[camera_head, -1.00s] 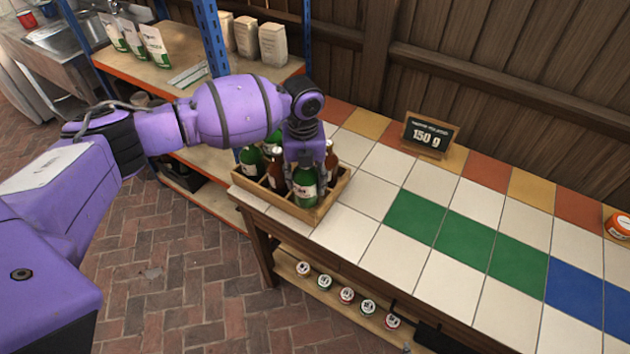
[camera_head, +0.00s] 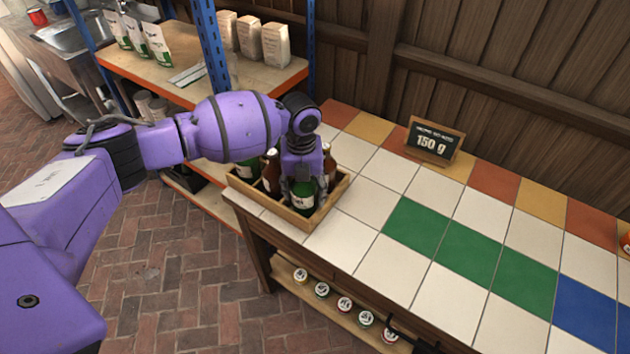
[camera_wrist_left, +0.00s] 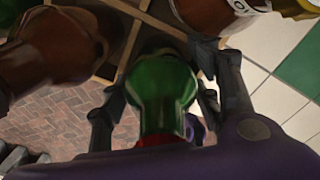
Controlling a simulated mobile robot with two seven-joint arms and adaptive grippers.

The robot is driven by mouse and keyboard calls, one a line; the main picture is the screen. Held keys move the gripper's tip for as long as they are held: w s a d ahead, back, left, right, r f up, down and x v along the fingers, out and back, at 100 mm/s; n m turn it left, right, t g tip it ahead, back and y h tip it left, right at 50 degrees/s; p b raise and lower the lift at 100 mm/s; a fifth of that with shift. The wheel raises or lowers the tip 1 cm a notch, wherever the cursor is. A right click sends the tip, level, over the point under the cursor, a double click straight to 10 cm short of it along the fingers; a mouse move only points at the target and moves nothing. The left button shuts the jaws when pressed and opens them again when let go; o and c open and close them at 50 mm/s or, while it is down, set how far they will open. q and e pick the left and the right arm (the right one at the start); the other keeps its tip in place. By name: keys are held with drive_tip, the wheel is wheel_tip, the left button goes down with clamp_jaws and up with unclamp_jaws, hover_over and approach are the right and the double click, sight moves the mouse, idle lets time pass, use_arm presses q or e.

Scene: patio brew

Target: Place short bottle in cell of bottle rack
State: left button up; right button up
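The short green bottle (camera_head: 302,196) stands upright in the front cell of the wooden bottle rack (camera_head: 306,225), its lower part behind the front wall. My left gripper (camera_head: 303,190) points down over it, one finger on each side. In the left wrist view, the green bottle (camera_wrist_left: 163,90) lies between the fingers (camera_wrist_left: 160,95), with its red cap close to the palm. The fingers are very near the glass; I cannot tell whether they press on it. My right gripper is not in view.
Brown bottles (camera_head: 271,172) and another green bottle (camera_head: 247,170) fill nearby cells. The rack sits at the left end of the tiled counter (camera_head: 365,202). A price sign (camera_head: 434,141) stands at the back.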

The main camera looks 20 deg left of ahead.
use_arm(q)
drive_tip(key=shift+o, duration=0.4)
drive_tip(key=shift+r, duration=0.3)
wheel_tip(320, 180, up, 12)
drive_tip(key=shift+f, duration=0.1)
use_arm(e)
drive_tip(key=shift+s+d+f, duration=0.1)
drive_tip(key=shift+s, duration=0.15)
